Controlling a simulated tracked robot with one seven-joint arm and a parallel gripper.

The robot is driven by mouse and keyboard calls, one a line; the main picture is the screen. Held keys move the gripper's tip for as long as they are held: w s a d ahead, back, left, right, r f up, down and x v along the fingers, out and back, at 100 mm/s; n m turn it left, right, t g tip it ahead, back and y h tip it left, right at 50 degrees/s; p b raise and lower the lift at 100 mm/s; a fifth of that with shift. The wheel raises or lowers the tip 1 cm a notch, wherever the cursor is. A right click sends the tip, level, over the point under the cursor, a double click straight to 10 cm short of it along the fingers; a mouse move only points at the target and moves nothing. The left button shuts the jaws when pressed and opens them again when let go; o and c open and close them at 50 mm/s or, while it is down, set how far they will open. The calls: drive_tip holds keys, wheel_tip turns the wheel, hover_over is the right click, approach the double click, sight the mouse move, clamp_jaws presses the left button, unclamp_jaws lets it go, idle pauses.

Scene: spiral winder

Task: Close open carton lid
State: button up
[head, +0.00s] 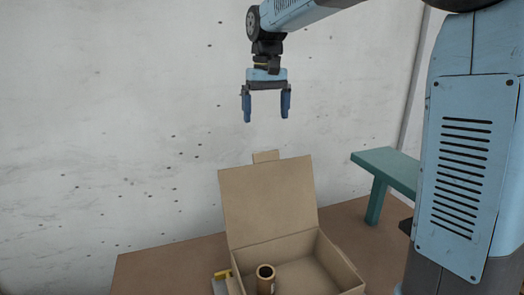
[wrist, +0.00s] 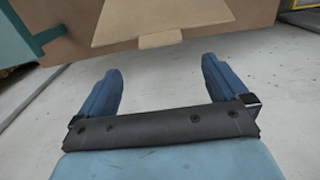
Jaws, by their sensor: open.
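The open carton (head: 338,272) stands on a brown table at the bottom of the head view. Its lid (head: 268,200) stands up at the back, leaning slightly backward, with a small tuck flap (head: 266,156) on its top edge. In the wrist view the lid (wrist: 130,22) and its flap (wrist: 160,40) show at the top. My gripper (head: 266,116) hangs above the lid, fingers pointing down, open and empty, apart from the carton. Its two blue fingers (wrist: 160,78) also show in the wrist view. The lower front of the carton is cut off in the head view.
A brown cylinder (head: 265,280) stands inside or in front of the carton; I cannot tell which. A yellow-handled item (head: 221,275) is at the carton's left. A teal bench (head: 388,166) stands at the right. A speckled wall (head: 120,120) is behind. Air around my gripper is clear.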

sight(266, 154)
wheel_tip(266, 154, down, 12)
drive_tip(key=shift+r, duration=0.25)
drive_tip(key=shift+c, duration=0.5)
